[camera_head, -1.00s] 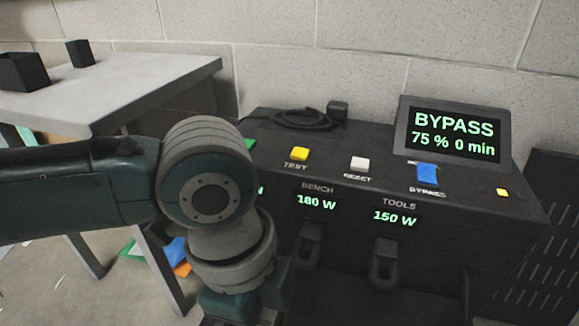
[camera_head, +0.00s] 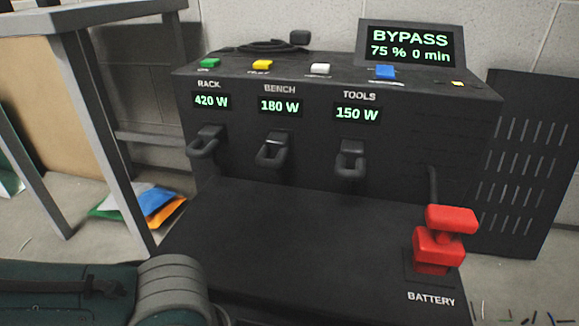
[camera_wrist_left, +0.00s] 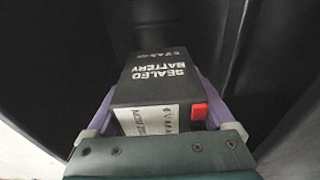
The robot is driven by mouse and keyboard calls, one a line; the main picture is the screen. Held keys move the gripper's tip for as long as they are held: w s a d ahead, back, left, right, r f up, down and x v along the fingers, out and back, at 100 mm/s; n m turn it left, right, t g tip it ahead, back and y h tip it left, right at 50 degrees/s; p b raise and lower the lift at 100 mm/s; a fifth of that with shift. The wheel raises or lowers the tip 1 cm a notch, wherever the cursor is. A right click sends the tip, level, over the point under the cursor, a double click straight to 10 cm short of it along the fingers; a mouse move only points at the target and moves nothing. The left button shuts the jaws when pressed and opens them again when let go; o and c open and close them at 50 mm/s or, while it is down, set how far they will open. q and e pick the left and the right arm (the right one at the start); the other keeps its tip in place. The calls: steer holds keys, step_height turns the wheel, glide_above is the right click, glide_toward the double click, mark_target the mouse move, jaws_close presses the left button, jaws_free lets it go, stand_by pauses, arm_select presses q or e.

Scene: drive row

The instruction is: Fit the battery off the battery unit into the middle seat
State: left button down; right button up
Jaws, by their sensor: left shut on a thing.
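In the left wrist view my left gripper (camera_wrist_left: 153,100) is shut on a dark box-shaped battery (camera_wrist_left: 150,88), its purple fingers on both sides. The battery reads SEALED BATTERY and has a pale label and a red block on its near face. Dark walls lie around it; whether it touches them I cannot tell. In the head view the black power unit (camera_head: 240,165) has a screen (camera_head: 410,44) reading BYPASS, 75 %, 0 min. A red connector (camera_head: 438,245) stands at its BATTERY label. The left gripper is hidden in the head view. I cannot make out the middle seat.
The unit has green, yellow, white and blue (camera_head: 386,72) buttons and several black plugs (camera_head: 272,152) on its front. Its low black top (camera_head: 300,240) is bare. A grey table (camera_head: 90,12) stands at left, with coloured sheets (camera_head: 150,203) on the floor. A slotted panel (camera_head: 530,165) stands at right.

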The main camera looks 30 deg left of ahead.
arm_select(q)
step_height(320, 180, down, 4)
steer(key=shift+d+f+b, duration=0.1)
steer(key=shift+f+b, duration=0.15)
steer(key=shift+b, duration=1)
step_height(320, 180, down, 5)
steer(key=b, duration=0.4)
steer(key=shift+r, duration=0.35)
arm_select(e)
step_height(320, 180, down, 8)
arm_select(q)
steer(key=shift+f, duration=0.2)
